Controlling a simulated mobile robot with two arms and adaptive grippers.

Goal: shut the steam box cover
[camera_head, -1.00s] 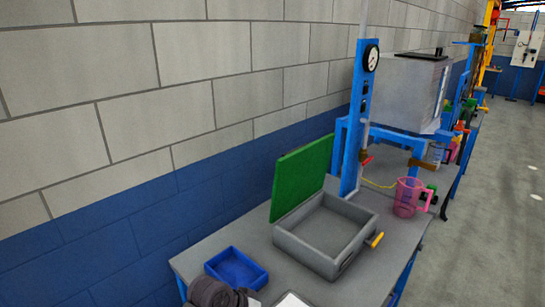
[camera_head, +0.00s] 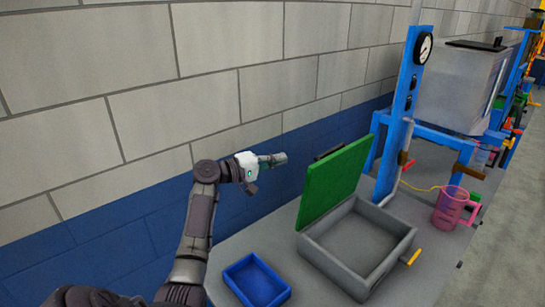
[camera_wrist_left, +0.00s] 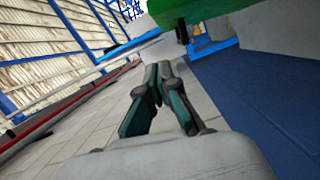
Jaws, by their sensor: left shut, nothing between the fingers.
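The steam box (camera_head: 358,243) is a grey open-topped box on the grey table in the head view. Its green cover (camera_head: 334,183) stands up, tilted back toward the wall, so the box is open. The cover's green edge also shows at the top of the left wrist view (camera_wrist_left: 200,8). My left gripper (camera_head: 277,159) is raised near the wall, to the left of the cover's upper part and apart from it. Its fingers (camera_wrist_left: 158,80) are shut with nothing between them. My right gripper is not in view.
A blue tray (camera_head: 256,280) lies on the table left of the box. A yellow handle (camera_head: 411,257) sticks out at the box's right side. A pink jug (camera_head: 452,208) and a blue post with a gauge (camera_head: 423,48) stand to the right. The wall is close behind.

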